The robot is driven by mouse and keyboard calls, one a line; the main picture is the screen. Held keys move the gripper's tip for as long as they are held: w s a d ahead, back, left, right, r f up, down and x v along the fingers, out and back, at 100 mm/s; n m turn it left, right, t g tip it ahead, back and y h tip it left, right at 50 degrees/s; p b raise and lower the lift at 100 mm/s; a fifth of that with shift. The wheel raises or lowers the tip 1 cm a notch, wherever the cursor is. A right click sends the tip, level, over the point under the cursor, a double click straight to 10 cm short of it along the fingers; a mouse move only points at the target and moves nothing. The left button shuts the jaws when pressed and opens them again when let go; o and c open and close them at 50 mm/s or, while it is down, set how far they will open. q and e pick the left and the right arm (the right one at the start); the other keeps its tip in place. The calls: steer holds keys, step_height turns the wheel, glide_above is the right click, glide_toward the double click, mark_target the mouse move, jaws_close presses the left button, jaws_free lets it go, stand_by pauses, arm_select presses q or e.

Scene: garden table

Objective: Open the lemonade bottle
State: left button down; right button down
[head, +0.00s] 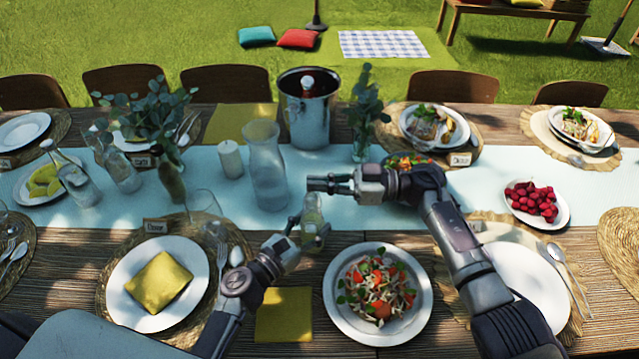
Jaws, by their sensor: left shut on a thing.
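The lemonade bottle (312,218) is a small clear bottle with pale yellow-green contents. It looks upright near the front edge of the pale blue runner. My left gripper (296,226) comes from the lower left and is shut on the bottle's body. My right gripper (322,183) reaches in from the right, with its fingers level with the bottle's top and pointing left. The fingers cover the cap, so I cannot tell whether they touch or grip it.
A glass carafe (266,165) stands just left of the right fingertips, with a metal ice bucket (308,115) behind. A salad plate (338,315) lies in front of the bottle. A wine glass (205,215) stands left of my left gripper. Bare runner (480,195) shows on the right.

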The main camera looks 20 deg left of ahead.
steer(key=w+d+r, duration=0.1)
steer(key=d+r, duration=0.1)
steer(key=d, duration=0.5)
steer(key=shift+w, duration=0.35)
steer(key=shift+a, duration=0.1)
stand_by(0.4)
arm_select(q)
steer(key=shift+c, duration=1.3)
jaws_free()
steer(key=shift+s, duration=0.1)
steer(key=v, duration=1.1)
steer(key=shift+s+a, duration=0.25)
steer(key=shift+s, duration=0.1)
